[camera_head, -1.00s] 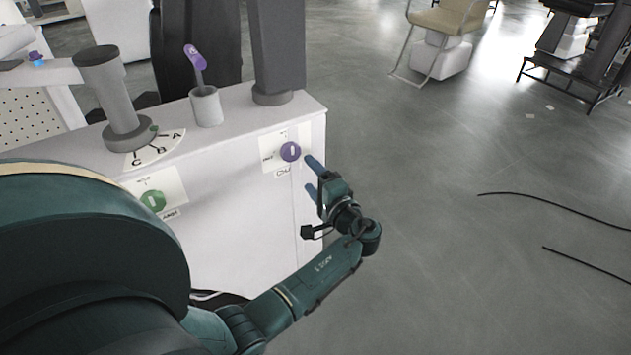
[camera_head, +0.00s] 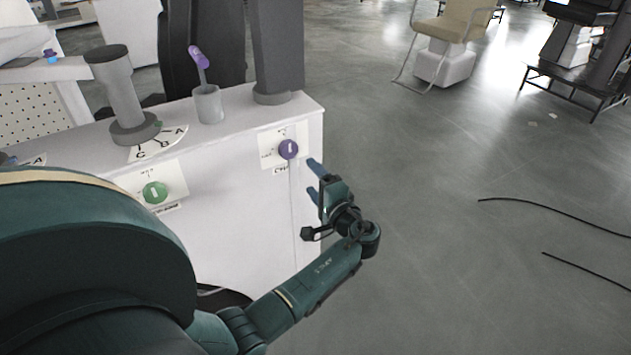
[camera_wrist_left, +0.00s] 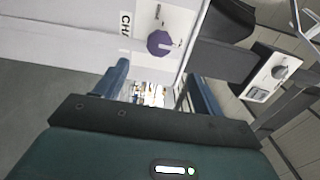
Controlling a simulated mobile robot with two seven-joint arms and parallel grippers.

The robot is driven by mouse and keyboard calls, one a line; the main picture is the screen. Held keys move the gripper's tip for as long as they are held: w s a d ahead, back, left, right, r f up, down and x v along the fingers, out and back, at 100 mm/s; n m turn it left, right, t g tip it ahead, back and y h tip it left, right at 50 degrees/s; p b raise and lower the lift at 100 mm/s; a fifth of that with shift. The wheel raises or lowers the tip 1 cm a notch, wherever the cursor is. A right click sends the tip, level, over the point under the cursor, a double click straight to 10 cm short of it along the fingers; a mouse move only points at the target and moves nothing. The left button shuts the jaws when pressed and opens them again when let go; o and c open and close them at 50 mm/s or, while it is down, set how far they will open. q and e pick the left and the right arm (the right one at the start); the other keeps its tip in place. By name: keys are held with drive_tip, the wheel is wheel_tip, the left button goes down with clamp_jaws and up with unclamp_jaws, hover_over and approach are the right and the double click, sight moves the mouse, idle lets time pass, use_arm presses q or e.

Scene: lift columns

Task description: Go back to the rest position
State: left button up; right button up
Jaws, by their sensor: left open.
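My left gripper (camera_head: 316,180) is open and empty beside the right end of the white cabinet (camera_head: 240,190). Its two blue fingers stand apart in the head view and in the left wrist view (camera_wrist_left: 160,88). A purple knob (camera_head: 288,149) on the cabinet front is just left of the fingertips, with a gap between them. The knob also shows in the left wrist view (camera_wrist_left: 159,43). A green knob (camera_head: 155,192) sits further left on the same front. My right gripper is not in view.
On the cabinet top stand a grey post (camera_head: 122,95), a grey cup-shaped base with a purple-topped lever (camera_head: 200,58), and a dark column (camera_head: 275,50). A beige chair (camera_head: 447,27) stands at the back.

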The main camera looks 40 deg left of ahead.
use_arm(q)
drive_tip(key=s+d+f+m+t+h, duration=0.1)
drive_tip(key=s+d+f+t+h, duration=0.2)
drive_tip(key=s+d+f+h, duration=0.9)
drive_tip(key=s+d+r+n+t+h, duration=0.1)
drive_tip(key=s+d+r+t+h, duration=0.15)
drive_tip(key=s+d+h, duration=0.45)
drive_tip(key=s+d+r+n+g+p, duration=0.1)
drive_tip(key=d+r+p, duration=0.1)
drive_tip(key=r+p, duration=0.4)
drive_tip(key=s+d+r+g+h+p, duration=0.1)
drive_tip(key=s+d+r+p, duration=0.1)
drive_tip(key=r+p, duration=0.3)
drive_tip(key=p, duration=0.3)
drive_tip(key=shift+s+d+r+n+p, duration=0.15)
drive_tip(key=shift+d+r+n+p, duration=0.1)
drive_tip(key=shift+r+n+p, duration=0.15)
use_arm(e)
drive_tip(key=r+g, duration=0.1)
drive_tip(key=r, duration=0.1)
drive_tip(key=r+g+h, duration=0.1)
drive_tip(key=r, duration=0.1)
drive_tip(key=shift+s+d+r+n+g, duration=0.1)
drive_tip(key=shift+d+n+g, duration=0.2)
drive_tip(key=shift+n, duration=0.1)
